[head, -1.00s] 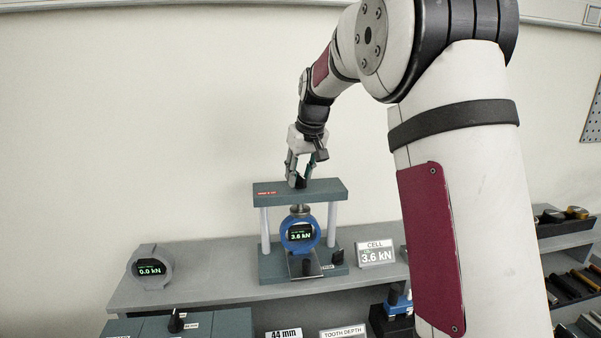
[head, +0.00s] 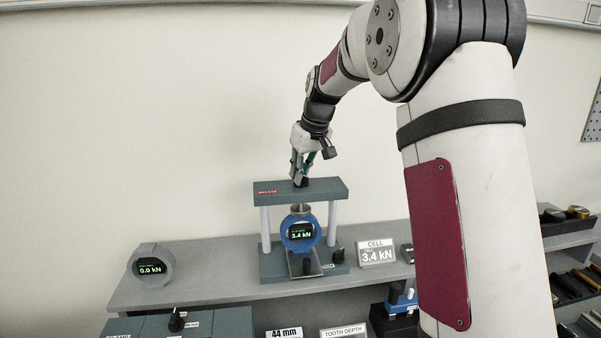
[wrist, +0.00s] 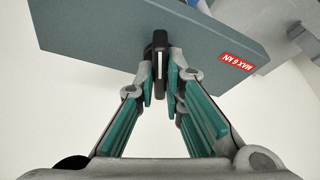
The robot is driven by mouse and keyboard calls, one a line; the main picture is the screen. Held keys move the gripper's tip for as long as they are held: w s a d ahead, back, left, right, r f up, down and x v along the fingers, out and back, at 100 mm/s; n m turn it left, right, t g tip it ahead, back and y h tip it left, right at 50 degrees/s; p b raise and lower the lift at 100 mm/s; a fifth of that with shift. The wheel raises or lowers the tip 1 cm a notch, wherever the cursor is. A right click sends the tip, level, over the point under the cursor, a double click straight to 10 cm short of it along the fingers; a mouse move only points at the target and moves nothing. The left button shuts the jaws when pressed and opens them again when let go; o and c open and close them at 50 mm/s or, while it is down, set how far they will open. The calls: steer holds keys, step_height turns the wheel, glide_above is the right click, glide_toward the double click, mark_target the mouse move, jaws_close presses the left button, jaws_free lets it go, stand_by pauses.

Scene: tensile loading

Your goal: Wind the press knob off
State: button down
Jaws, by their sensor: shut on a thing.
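The press (head: 274,190) stands on the grey shelf, with a dark crossbeam on two pale posts. Its black knob (head: 301,182) is on top of the crossbeam. It also shows in the wrist view (wrist: 160,42). My gripper (head: 300,178) reaches down from above and is shut on the knob, with teal pads on both sides of it in the wrist view (wrist: 160,85). Below the crossbeam, a blue round load cell (head: 300,246) reads 3.4 kN. The knob is partly hidden by the fingers.
A grey round gauge (head: 151,266) reading 0.0 kN stands on the shelf at left. A small black knob (head: 338,254) sits at the press base's right. A red MAX 6 KN label (wrist: 237,62) is on the crossbeam. The shelf (head: 215,262) between gauge and press is clear.

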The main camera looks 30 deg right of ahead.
steer(key=n, duration=0.2)
steer(key=n+y, duration=0.1)
steer(key=n, duration=0.1)
steer(key=shift+d+y, duration=0.2)
steer(key=shift+y, duration=0.1)
steer(key=shift+w+n+g+y, duration=0.1)
steer(key=shift+n+g+y, duration=0.3)
steer(key=shift+n, duration=0.8)
steer(key=shift+w+n+g+y, duration=0.1)
steer(key=shift+n+g+y, duration=0.25)
steer(key=shift+n, duration=0.85)
steer(key=c, duration=1.7)
jaws_free()
steer(key=shift+s, duration=0.1)
steer(key=shift+r, duration=0.15)
steer(key=v, duration=1.2)
